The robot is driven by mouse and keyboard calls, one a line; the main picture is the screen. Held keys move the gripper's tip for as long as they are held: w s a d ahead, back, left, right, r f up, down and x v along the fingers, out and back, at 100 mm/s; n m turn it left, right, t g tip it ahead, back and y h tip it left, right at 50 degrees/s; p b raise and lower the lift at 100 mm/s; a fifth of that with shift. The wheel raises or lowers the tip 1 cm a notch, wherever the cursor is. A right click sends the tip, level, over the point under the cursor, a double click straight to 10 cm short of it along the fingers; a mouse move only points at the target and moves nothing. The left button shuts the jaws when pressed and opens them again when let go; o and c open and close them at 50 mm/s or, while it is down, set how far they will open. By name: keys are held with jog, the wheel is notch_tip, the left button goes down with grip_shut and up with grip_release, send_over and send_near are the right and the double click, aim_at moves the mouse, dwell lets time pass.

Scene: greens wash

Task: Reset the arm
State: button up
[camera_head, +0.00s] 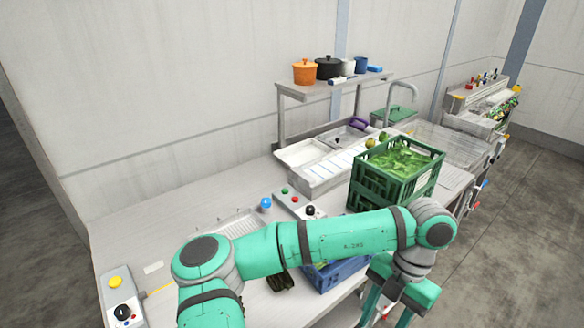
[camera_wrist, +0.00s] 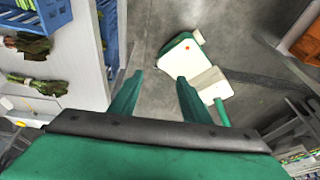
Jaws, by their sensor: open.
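My arm (camera_head: 350,235) reaches across the front of the counter in the head view, its elbow bent at the right and its end pointing down. My gripper (camera_wrist: 158,76) is open and empty in the wrist view, with its two green fingers apart and grey floor between them. In the head view the gripper end is at the bottom edge, in front of the counter's front edge and partly cut off. Nothing is seen touching the fingers.
A green crate of leafy greens (camera_head: 365,186) stands on the counter behind my forearm. A blue crate (camera_head: 338,276) is below the forearm, partly hidden; it also shows in the wrist view (camera_wrist: 42,14). Dark leafy bunches (camera_wrist: 32,84) lie beside it. Floor at the right is clear.

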jog(key=s+d+r+n+h, duration=0.1)
jog(key=s+d+n+h, duration=0.1)
jog(key=d+n+h, duration=0.8)
jog(key=s+d+r+n+h, duration=0.15)
jog(key=d+h, duration=0.35)
jog(key=d, duration=1.1)
jog(key=w+a+f+n+t+h, duration=0.1)
jog(key=w+a+f+n+t, duration=0.1)
jog(key=w+a+n+t, duration=0.45)
jog(key=w+a+f+n+t+h, duration=0.1)
jog(key=a+f+n+t, duration=0.2)
jog(key=n+t, duration=0.8)
jog(key=s+a+f+n+y, duration=0.4)
jog(key=a+f+n+y, duration=0.4)
jog(key=a+n, duration=0.45)
jog(key=s+a+f+n+y, duration=0.4)
jog(key=s+a+f, duration=0.2)
jog(key=s+a, duration=0.6)
jog(key=s+a+r+y, duration=0.2)
jog(key=s+a, duration=0.8)
jog(key=s, duration=0.1)
jog(key=shift+a+t, duration=0.2)
jog(key=shift+t, duration=0.15)
